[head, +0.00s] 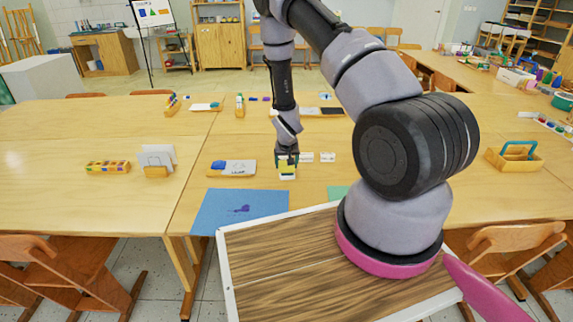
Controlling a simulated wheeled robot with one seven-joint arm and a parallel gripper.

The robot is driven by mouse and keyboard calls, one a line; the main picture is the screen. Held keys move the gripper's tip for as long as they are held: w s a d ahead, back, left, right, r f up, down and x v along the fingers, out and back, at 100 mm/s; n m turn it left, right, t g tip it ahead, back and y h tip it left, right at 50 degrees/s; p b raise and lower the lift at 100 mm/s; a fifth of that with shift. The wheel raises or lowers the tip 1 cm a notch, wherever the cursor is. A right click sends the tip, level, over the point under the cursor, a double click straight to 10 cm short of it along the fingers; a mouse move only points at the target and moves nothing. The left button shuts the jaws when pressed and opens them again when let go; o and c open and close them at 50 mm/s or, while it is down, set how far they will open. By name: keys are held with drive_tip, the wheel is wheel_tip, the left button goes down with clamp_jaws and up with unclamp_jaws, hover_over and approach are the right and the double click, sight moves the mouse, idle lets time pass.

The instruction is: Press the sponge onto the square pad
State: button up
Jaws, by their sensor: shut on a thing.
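My gripper (287,158) points down over the middle of the table in the head view. It is shut on a small yellow block, which looks like the sponge (286,168). A small white piece (287,178) shows directly below the yellow; I cannot tell whether it is the square pad or part of the held thing, nor whether they touch. Two small white blocks (306,157) (327,157) lie just right of the gripper. The fingertips are small in this view and partly cover the sponge's top.
A blue sheet with a dark blot (215,208) lies at the table's (190,150) front edge. A card holder (157,170) and paint box (108,167) stand further left.

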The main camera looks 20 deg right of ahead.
idle(0.3)
drive_tip(key=shift+r, duration=3.45)
